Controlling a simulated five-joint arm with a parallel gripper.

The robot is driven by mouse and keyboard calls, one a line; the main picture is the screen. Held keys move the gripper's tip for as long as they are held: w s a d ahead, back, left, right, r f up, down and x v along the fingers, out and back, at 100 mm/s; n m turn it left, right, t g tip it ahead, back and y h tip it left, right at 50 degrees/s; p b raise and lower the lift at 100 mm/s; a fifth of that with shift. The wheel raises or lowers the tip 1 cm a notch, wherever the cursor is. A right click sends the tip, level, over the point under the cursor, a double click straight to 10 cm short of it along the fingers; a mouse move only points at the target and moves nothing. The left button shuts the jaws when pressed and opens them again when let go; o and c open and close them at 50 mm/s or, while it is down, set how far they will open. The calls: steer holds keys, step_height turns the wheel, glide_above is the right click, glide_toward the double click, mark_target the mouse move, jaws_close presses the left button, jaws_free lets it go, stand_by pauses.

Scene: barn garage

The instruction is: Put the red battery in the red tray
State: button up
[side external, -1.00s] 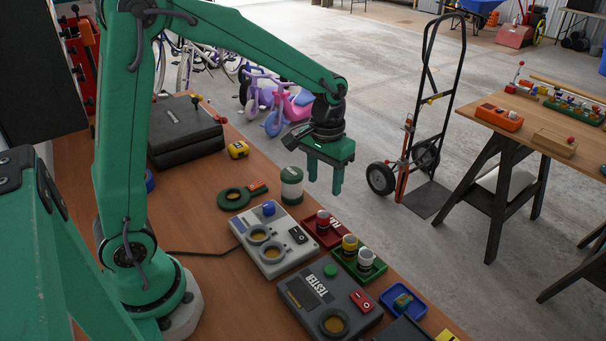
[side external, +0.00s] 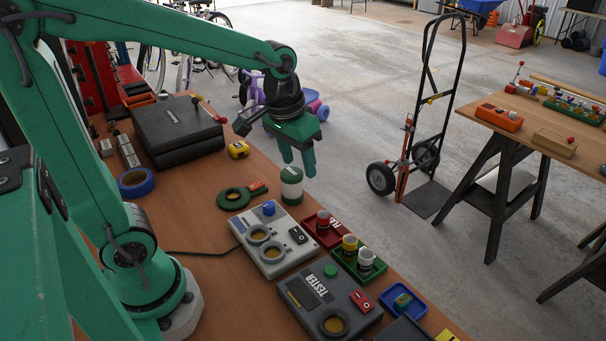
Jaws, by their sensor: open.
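The red tray (side external: 331,238) lies on the bench at its far edge, beside the grey-white device. A red battery (side external: 323,220) stands upright in the red tray. My gripper (side external: 298,168) is open and empty, raised above the bench to the upper left of the tray, over the green and white canister. Nothing is between its two green fingers.
The green tray (side external: 345,262) beside the red one holds a yellow (side external: 349,244) and a white battery (side external: 366,260). A grey-white device (side external: 270,240), a dark tester (side external: 328,300), a green and white canister (side external: 291,186) and a blue tray (side external: 403,302) stand nearby.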

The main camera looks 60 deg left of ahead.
steer(key=s+r+m+t, duration=0.1)
steer(key=s+r+t, duration=0.2)
steer(key=s, duration=0.7)
steer(key=shift+s+a+r, duration=0.2)
steer(key=shift+s+a, duration=0.05)
steer(key=shift+s, duration=0.1)
steer(key=o, duration=0.9)
steer(key=shift+w+r, duration=0.1)
steer(key=shift+c, duration=0.2)
steer(key=shift+o, duration=1.1)
steer(key=shift+w+d, duration=0.15)
steer(key=shift+w, duration=0.05)
steer(key=w+d+f+g, duration=0.4)
steer(key=w+d+g, duration=0.1)
steer(key=w+d, duration=1)
steer(key=shift+w+f, duration=0.2)
steer(key=shift+w, duration=0.7)
